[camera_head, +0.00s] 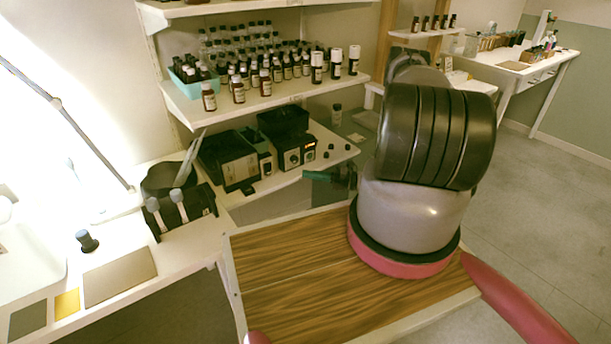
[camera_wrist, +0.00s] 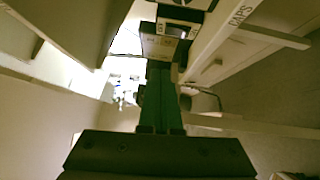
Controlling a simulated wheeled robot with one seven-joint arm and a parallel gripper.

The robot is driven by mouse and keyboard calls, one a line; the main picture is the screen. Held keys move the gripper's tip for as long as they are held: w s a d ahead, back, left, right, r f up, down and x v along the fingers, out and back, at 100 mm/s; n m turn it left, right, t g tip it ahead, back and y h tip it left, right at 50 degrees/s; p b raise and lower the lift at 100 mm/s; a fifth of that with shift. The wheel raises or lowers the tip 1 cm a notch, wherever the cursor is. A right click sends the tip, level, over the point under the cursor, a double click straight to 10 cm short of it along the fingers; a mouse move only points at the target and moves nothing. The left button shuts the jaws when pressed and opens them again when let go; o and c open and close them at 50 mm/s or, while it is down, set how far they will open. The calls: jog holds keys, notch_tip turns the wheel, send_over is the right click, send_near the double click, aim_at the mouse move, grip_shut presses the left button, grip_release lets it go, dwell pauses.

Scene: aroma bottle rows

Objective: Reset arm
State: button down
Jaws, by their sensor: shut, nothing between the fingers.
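My arm (camera_head: 415,215), with grey links, a black ribbed joint and a red ring, rises at the right of the head view over a wood-grain tabletop (camera_head: 290,265). My gripper (camera_wrist: 160,68) shows in the wrist view as a dark base with green fingers. The fingers are together with nothing between them. In the head view a dark green part shows left of my arm, low by the shelf unit; my arm hides most of what lies behind it.
A white shelf (camera_head: 290,96) holds rows of brown bottles and a teal tray (camera_head: 192,84). Black devices (camera_head: 228,160) stand on the lower shelf. A side table (camera_head: 510,57) stands at the back right. Open floor (camera_head: 535,190) lies at the right.

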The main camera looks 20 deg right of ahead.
dwell(0.3)
jog(key=s+a+r+n+g+h, duration=0.1)
jog(key=a+r+n+g+h, duration=0.15)
jog(key=r+n, duration=0.65)
jog(key=a+r+n+g+h, duration=0.1)
jog(key=r+n+g, duration=0.3)
jog(key=r, duration=0.8)
jog(key=s+a+r+n+g+h, duration=0.15)
jog(key=r+n+g, duration=0.25)
jog(key=r+n, duration=0.5)
jog(key=s+r+n+t+h, duration=0.4)
jog(key=s+r+n, duration=0.3)
jog(key=s+r, duration=0.3)
jog(key=s+a+r+n+t+h, duration=0.1)
jog(key=s+r+n+t+h, duration=0.3)
jog(key=s+r+n, duration=0.4)
jog(key=shift+s+r+t+h, duration=0.5)
jog(key=shift+s+r, duration=0.75)
jog(key=shift+r, duration=2.25)
jog(key=shift+a, duration=0.1)
